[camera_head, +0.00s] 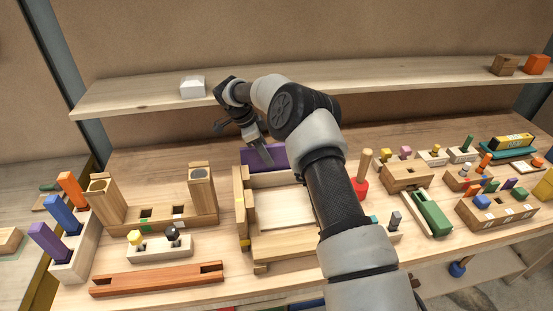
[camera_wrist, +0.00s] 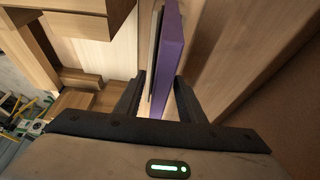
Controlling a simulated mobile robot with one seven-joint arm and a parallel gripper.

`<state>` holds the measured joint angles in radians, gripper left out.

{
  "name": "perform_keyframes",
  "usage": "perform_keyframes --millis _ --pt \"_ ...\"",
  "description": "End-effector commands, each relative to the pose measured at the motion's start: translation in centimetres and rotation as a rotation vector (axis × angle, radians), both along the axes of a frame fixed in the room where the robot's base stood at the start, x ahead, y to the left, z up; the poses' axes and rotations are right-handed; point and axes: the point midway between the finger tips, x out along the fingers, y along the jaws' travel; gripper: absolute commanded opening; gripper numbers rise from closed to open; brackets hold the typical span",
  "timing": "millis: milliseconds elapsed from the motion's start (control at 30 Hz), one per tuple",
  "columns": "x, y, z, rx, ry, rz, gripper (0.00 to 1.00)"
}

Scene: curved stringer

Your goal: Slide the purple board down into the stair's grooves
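The purple board (camera_head: 281,156) stands on edge at the back of the light wooden stair assembly (camera_head: 240,212) in the head view. My gripper (camera_head: 266,162) reaches down to it from above, with a grey finger in front of its face. In the wrist view the purple board (camera_wrist: 172,60) runs lengthwise between the two dark fingers of my gripper (camera_wrist: 160,76). The right finger is close against it, and a thin gap seems to show at the left finger. I cannot tell whether the fingers clamp it. The grooves and the board's lower edge are hidden.
A rack with orange, blue and purple blocks (camera_head: 72,262) and a two-post wooden stand (camera_head: 150,219) are at left. A red-orange bar (camera_head: 158,279) lies in front. Several small block sets crowd the right. A shelf (camera_head: 140,97) runs behind my arm.

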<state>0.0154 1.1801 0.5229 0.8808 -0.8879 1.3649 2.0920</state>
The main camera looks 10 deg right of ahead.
Motion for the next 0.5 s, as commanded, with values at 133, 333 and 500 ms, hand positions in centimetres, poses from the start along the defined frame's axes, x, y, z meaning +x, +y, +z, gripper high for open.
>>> perform_keyframes --millis 133,333,500 --pt "0.0 -2.5 0.2 0.001 0.001 -0.005 0.36" --pt "-0.1 -4.0 -2.0 0.002 0.004 0.001 0.36" --pt "0.0 -4.4 -2.8 0.0 0.0 0.0 0.36"
